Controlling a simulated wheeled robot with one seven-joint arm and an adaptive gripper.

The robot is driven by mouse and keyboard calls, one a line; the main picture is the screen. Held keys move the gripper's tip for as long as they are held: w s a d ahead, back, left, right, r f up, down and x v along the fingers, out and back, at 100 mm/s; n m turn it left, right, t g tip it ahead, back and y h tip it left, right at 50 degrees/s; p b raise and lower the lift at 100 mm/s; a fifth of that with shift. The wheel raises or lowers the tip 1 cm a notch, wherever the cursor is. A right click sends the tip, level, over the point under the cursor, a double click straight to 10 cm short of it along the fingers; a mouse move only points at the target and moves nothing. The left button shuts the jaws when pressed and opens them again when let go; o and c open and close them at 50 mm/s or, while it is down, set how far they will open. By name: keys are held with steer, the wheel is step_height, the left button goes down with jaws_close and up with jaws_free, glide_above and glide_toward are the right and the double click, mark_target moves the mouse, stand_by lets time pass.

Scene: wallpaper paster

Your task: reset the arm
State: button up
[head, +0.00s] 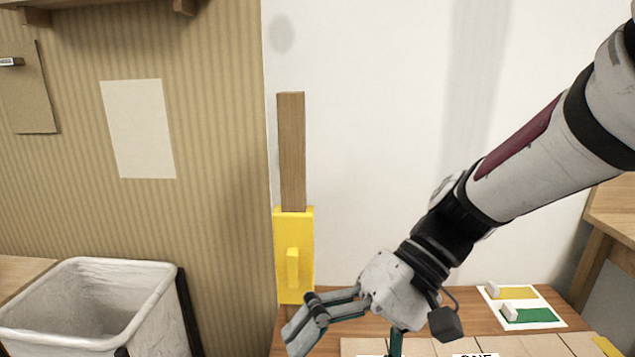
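My arm reaches in from the upper right of the head view. My gripper (347,340) is at the lower middle, in front of the table. One finger points left and down, and the other points down to the bottom edge, where its tip is cut off. The fingers are spread apart with nothing seen between them. A yellow block with a raised handle (293,268) is just above and left of the gripper, with a wooden strip (291,150) upright above it along the wallpaper's edge. I cannot tell whether the gripper touches the block.
A wooden table (440,312) lies below the arm, with tan pieces (535,345) along its front and a white card with yellow and green patches (520,305) at right. A white bin (90,300) stands at lower left. A pale sheet (138,128) is on the striped wall.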

steer(key=s+d+r+m+t+h, duration=0.25)
steer(key=s+d+t+h, duration=0.4)
steer(key=s+d, duration=0.9)
step_height(320, 180, up, 32)
steer(key=w+d+t+h+p, duration=0.1)
steer(key=t+h+p, duration=0.1)
steer(key=p, duration=2.9)
steer(key=shift+d+f, duration=0.15)
steer(key=shift+d, duration=0.2)
steer(key=shift+w+m, duration=0.1)
steer(key=shift+m, duration=0.15)
